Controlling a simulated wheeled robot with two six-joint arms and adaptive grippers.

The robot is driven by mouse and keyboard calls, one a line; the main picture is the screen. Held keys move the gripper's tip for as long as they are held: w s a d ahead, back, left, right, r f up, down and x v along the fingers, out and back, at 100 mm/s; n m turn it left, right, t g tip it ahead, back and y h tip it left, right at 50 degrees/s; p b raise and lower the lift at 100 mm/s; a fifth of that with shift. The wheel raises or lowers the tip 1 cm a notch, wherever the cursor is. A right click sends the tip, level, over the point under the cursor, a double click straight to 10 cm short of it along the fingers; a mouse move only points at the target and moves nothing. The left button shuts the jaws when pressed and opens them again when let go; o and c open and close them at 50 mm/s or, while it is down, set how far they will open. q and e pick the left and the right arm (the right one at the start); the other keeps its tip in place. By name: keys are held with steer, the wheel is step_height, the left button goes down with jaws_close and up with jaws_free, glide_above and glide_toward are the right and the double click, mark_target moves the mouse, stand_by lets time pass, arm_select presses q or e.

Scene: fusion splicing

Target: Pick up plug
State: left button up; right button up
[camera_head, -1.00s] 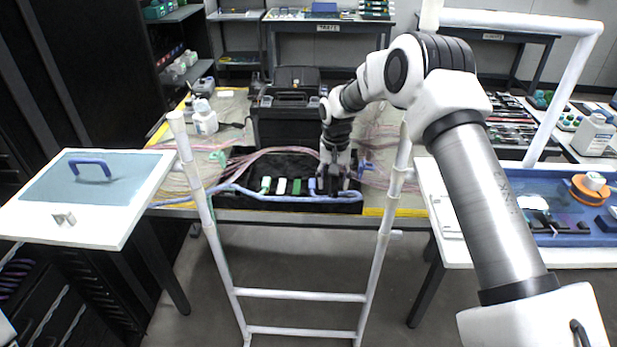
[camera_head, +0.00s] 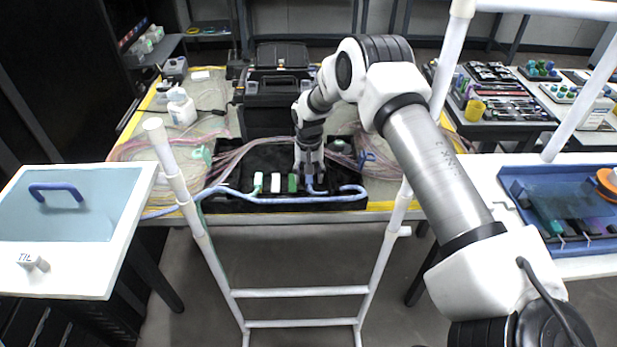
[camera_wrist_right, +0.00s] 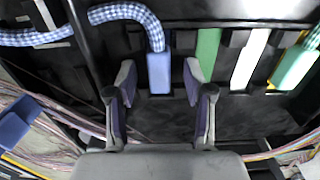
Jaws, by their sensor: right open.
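A row of plugs sits in the black tray (camera_head: 225,165) on the bench. The blue plug (camera_wrist_right: 158,72), on a blue checkered cable (camera_wrist_right: 128,14), is in the middle of the right wrist view. It also shows at the right end of the row in the head view (camera_head: 312,188). My right gripper (camera_wrist_right: 160,72) is open, with a finger on each side of the blue plug and gaps between. In the head view the right gripper (camera_head: 309,176) partly hides the plug. Beside it are a green plug (camera_wrist_right: 207,58), a white plug (camera_wrist_right: 249,60) and a teal plug (camera_wrist_right: 294,68). My left gripper is out of view.
A white rail frame (camera_head: 300,292) stands in front of the bench. A black toolbox (camera_head: 277,95) stands behind the tray. Loose pinkish cables (camera_head: 130,149) lie around it. White side tables stand at left (camera_head: 112,262) and right (camera_head: 480,185).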

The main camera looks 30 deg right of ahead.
mark_target(309, 177)
steer(key=shift+r, duration=0.1)
steer(key=shift+c, duration=0.7)
steer(key=shift+s, duration=0.1)
jaws_close()
steer(key=shift+r, duration=0.15)
step_height(309, 177, up, 10)
steer(key=b, duration=0.1)
steer(key=shift+f+b, duration=0.5)
steer(key=shift+f, duration=1.5)
